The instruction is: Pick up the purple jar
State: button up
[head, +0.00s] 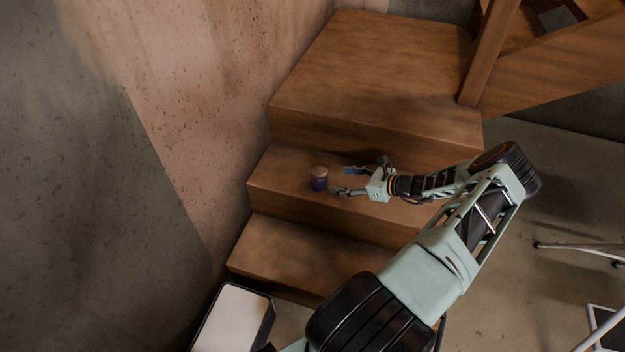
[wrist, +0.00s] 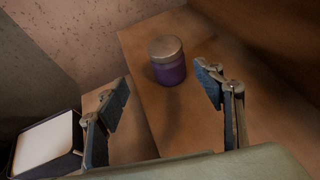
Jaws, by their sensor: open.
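The purple jar (head: 319,183) has a tan lid and stands upright on a wooden stair step (head: 275,190). My gripper (head: 340,181) is open and empty on the step's right side, its fingers pointing left toward the jar. In the wrist view the jar (wrist: 168,68) lies beyond the fingertips, closer to the right finger's side. My gripper (wrist: 165,85) shows two spread blue-grey fingers there, with a clear gap between them. I see no contact between the fingers and the jar.
A higher step (head: 370,60) rises behind and a lower step (head: 295,255) lies in front. A speckled wall (head: 200,100) closes off the left. A wooden post and rail (head: 490,50) stand at the upper right. A white-topped bin-like object (head: 235,318) is below.

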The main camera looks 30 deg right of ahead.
aim_at(325, 173)
jog(key=shift+m+t, duration=0.4)
jog(key=x, duration=0.1)
jog(key=b+x, duration=0.1)
jog(key=x, duration=0.3)
jog(key=shift+w+d, duration=0.2)
jog(key=shift+d, duration=0.15)
jog(key=shift+h, duration=0.3)
jog(key=b+x, duration=0.1)
jog(key=x, duration=0.2)
jog(key=b+x, duration=0.1)
jog(key=x, duration=0.1)
jog(key=shift+w+a+r, duration=0.1)
jog(key=shift+w+a, duration=0.1)
jog(key=shift+w, duration=0.2)
jog(key=shift+c, duration=0.3)
jog(key=shift+r, duration=0.1)
jog(key=c, duration=1.4)
jog(key=shift+c, duration=0.2)
